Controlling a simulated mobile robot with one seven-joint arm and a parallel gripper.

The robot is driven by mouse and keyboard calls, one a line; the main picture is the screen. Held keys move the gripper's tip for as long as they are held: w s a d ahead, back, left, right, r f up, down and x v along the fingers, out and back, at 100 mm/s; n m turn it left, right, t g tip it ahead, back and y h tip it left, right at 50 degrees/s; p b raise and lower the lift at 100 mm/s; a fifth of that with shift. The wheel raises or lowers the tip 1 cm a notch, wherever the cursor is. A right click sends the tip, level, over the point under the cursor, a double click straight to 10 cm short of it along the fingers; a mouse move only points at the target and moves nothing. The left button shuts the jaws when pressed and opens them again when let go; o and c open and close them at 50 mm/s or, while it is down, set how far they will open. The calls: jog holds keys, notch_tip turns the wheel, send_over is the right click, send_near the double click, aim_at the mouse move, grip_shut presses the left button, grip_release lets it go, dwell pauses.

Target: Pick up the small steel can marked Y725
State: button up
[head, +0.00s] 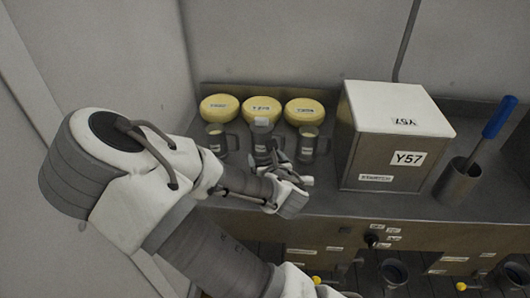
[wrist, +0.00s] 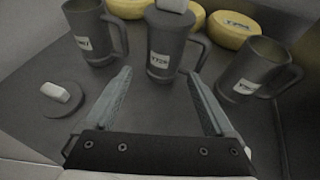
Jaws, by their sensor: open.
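The small lidded steel can (wrist: 172,42) stands upright in the middle of the wrist view. Its white label looks like Y725, though it is blurred. It has a handle on its right and a pale knob on top. In the head view the can (head: 261,139) stands between two open cans, its lower part hidden by my gripper. My gripper (wrist: 160,78) is open and empty, its fingertips on either side of the can's lower front. I cannot tell if they touch it. My gripper (head: 280,165) also shows in the head view.
Open handled cans stand left (wrist: 92,38) and right (wrist: 250,72) of it. A loose lid (wrist: 62,108) lies at left. Yellow rounds (head: 262,107) stand behind. A steel box (head: 375,150) marked Y57 and a cup with a blue-handled tool (head: 458,184) are right.

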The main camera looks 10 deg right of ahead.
jog(key=shift+d+f+b, duration=0.15)
jog(key=shift+f+b, duration=0.25)
jog(key=shift+b, duration=0.5)
jog(key=x, duration=0.4)
jog(key=b+x, duration=0.1)
jog(key=x, duration=0.3)
jog(key=b+x, duration=0.1)
jog(key=x, duration=0.3)
jog(key=shift+w+d+r, duration=0.25)
jog(key=shift+w, duration=0.1)
jog(key=shift+r, duration=0.1)
grip_shut()
